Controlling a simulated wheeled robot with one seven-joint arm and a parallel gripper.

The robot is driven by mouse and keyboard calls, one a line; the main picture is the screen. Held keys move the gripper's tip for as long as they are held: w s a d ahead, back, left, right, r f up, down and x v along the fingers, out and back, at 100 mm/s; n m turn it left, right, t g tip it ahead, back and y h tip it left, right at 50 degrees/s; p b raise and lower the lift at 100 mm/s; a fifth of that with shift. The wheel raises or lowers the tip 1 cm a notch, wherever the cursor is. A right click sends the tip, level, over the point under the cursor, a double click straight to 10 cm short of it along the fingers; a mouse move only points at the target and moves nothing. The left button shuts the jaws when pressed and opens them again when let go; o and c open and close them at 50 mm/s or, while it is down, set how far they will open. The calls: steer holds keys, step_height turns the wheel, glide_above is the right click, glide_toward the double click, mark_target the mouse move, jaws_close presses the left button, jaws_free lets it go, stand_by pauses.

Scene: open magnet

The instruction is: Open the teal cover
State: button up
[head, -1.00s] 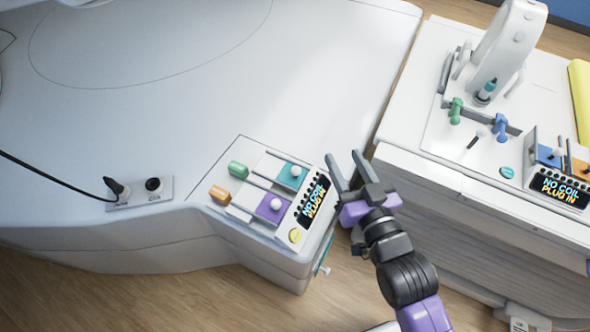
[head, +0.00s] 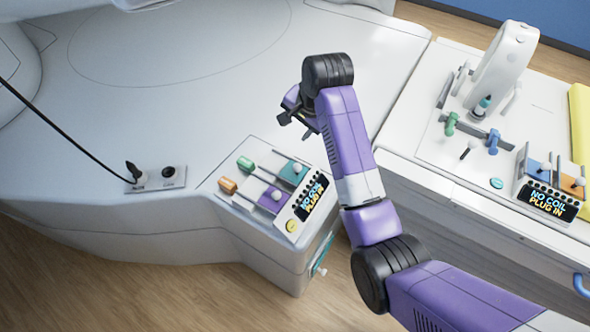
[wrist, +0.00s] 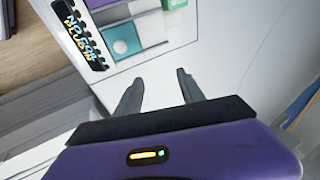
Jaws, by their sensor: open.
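The teal cover (head: 291,174) is a small flat slide with a white round knob (head: 297,167), on the control panel at the corner of the large white machine. It also shows in the wrist view (wrist: 121,32), near the top, with its knob (wrist: 120,46). A white strip lies beside it between thin rails. My gripper (head: 296,126) is raised beyond the panel, over the white surface, partly hidden by my wrist. In the wrist view my gripper (wrist: 159,75) is open and empty, its fingers apart from the cover and just below it in the picture.
A "NO COIL PLUG IN" display (head: 311,197) and yellow button (head: 292,226) edge the panel. A second white console (head: 425,180) stands at the right.

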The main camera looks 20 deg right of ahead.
mark_target(298, 166)
steer(key=s+f+m+g, duration=0.2)
steer(key=s+f+g, duration=0.1)
steer(key=s, duration=0.3)
steer(key=shift+w+a+f+p, duration=0.2)
steer(key=shift+w+a+f, duration=0.1)
steer(key=shift+f, duration=0.95)
steer(key=shift+w+a+f+p, duration=0.15)
steer(key=shift+w+f+p, duration=0.15)
steer(key=shift+f, duration=0.95)
steer(key=shift+w+a+f+p, duration=0.15)
steer(key=shift+w+a+f, duration=0.15)
steer(key=shift+f, duration=0.95)
jaws_close()
